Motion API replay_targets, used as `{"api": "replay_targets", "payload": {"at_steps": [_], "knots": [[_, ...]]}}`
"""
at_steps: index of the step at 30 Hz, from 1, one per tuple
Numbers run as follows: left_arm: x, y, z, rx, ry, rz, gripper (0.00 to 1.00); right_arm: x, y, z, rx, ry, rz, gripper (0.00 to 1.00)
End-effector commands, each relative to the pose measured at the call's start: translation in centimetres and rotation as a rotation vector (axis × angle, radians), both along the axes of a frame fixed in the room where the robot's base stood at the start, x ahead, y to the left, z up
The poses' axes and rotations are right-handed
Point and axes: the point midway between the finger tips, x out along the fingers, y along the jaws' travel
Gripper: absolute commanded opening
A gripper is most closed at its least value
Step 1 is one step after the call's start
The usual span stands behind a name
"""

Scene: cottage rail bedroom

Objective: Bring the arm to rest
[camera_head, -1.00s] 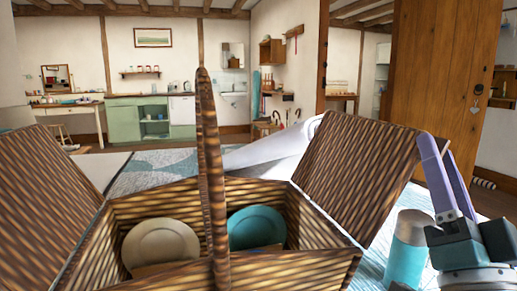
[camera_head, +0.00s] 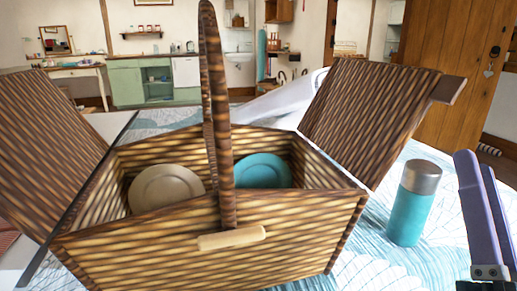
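My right gripper (camera_head: 477,160) shows at the lower right edge with purple fingers pointing up. It is apart from the flask and the basket, and nothing shows held in it. The angle does not show whether its fingers are open or shut. My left gripper is out of view. A brown wicker picnic basket (camera_head: 290,232) stands in front of me with both lids raised and its handle upright. A cream plate (camera_head: 166,187) and a teal plate (camera_head: 262,170) are inside it. A teal flask (camera_head: 408,215) with a grey cap stands upright to the basket's right.
The basket stands on a blue-and-white patterned cloth (camera_head: 375,268). A wooden door (camera_head: 455,110) is behind at the right. A green cabinet (camera_head: 127,82) and a white table (camera_head: 78,72) stand along the far wall.

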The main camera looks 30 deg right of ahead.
Motion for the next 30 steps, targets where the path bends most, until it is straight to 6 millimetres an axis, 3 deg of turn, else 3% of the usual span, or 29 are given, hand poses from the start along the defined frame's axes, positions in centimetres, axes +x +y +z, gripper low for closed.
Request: {"api": "replay_targets", "payload": {"at_steps": [7, 11, 14, 18, 21, 26, 30], "knots": [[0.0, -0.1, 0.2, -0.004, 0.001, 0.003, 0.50, 0.1, 0.0, 0.2, 0.000, 0.003, 0.003, 0.39], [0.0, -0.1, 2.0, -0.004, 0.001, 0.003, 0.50, 2.1, 0.3, 1.7, 0.016, 0.070, 0.057, 0.39], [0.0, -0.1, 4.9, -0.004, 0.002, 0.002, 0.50, 5.4, 1.3, 3.6, 0.036, 0.205, 0.159, 0.39], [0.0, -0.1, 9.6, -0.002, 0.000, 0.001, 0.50, 10.2, 4.4, 5.9, 0.047, 0.485, 0.340, 0.39], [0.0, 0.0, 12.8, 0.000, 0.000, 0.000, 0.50, 12.1, 7.1, 6.8, 0.032, 0.704, 0.457, 0.39], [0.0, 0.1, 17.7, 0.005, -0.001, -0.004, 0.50, 12.1, 11.0, 7.9, -0.020, 1.070, 0.608, 0.39], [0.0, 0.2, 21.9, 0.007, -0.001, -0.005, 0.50, 9.3, 13.2, 9.1, -0.080, 1.394, 0.699, 0.39]]}}
